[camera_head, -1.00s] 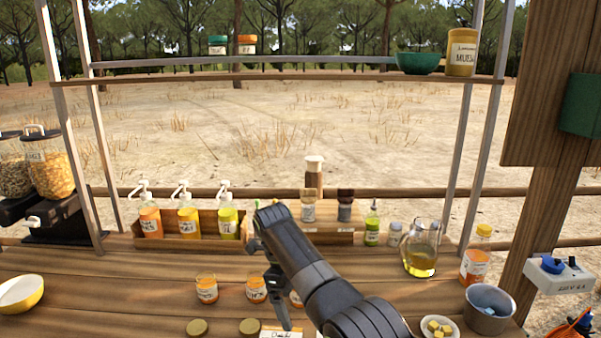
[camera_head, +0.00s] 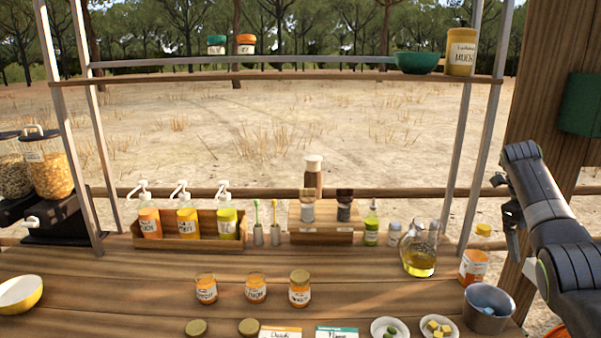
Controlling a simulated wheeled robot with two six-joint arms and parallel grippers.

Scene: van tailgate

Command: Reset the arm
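My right arm is at the right side of the head view, raised in front of the wooden post. Its gripper (camera_head: 507,207) points left, above and beside the orange-labelled bottle (camera_head: 473,266), apart from it. I see nothing held in it, but its fingers are small and dark, so its opening is unclear. My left gripper is not in view.
Small jars (camera_head: 255,288) stand mid-table, one lidded, with two loose lids (camera_head: 249,327) in front. A glass pitcher (camera_head: 419,250), a grey pot (camera_head: 489,307) and small bowls (camera_head: 437,328) are at the right. Pump bottles (camera_head: 187,223) stand in a wooden box behind. A yellow bowl (camera_head: 20,294) is at left.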

